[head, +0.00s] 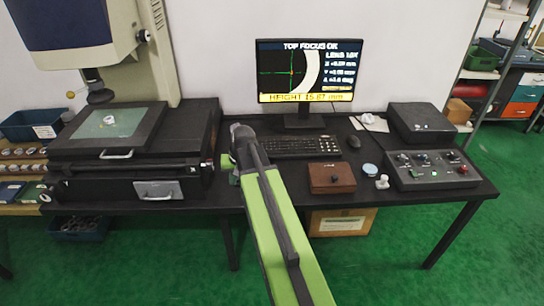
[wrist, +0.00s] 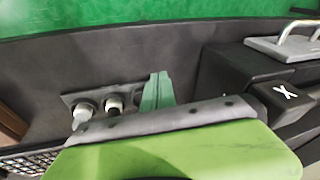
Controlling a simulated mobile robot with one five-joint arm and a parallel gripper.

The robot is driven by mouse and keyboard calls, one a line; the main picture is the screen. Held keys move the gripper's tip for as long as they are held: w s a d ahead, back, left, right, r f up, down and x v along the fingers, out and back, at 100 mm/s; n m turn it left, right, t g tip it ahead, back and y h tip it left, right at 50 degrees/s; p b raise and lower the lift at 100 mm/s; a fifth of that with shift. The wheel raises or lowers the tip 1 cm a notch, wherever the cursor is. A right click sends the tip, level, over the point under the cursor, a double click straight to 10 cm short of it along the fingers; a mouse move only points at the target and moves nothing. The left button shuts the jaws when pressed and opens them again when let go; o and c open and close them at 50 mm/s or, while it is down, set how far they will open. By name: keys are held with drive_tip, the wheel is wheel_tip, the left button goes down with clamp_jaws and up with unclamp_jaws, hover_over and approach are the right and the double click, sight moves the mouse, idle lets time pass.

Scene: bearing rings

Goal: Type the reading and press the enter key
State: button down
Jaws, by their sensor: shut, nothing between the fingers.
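The monitor (head: 310,72) stands at the back of the desk. It shows a green cross, a pale curved band, the words TOP FOCUS OK, and a yellow line with a height in mm that looks like 15.87, its digits small. The black keyboard (head: 300,146) lies below the monitor; I cannot single out the enter key. In the wrist view its corner shows at the lower left (wrist: 28,163). My gripper (head: 234,168) is left of the keyboard, partly hidden by my arm. In the wrist view its green fingers (wrist: 158,92) are together and empty, over the dark desk.
The measuring machine's stage (head: 108,125) fills the left, with a handle marked X (wrist: 285,95) close to my gripper. A plate with two pale-tipped parts (wrist: 98,104) lies beside my fingers. Right are a brown box (head: 331,179), a mouse (head: 354,141) and a control panel (head: 432,170).

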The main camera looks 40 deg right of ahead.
drive_tip(key=s+a+f+n+g+b, duration=0.1)
drive_tip(key=s+a, duration=0.3)
drive_tip(key=a, duration=0.7)
drive_tip(key=s+a+f+n+g+b, duration=0.2)
drive_tip(key=s+a+f+n, duration=0.2)
drive_tip(key=a, duration=0.7)
drive_tip(key=shift+s+g+h, duration=0.3)
drive_tip(key=shift+s+h, duration=0.1)
drive_tip(key=shift+s, duration=0.4)
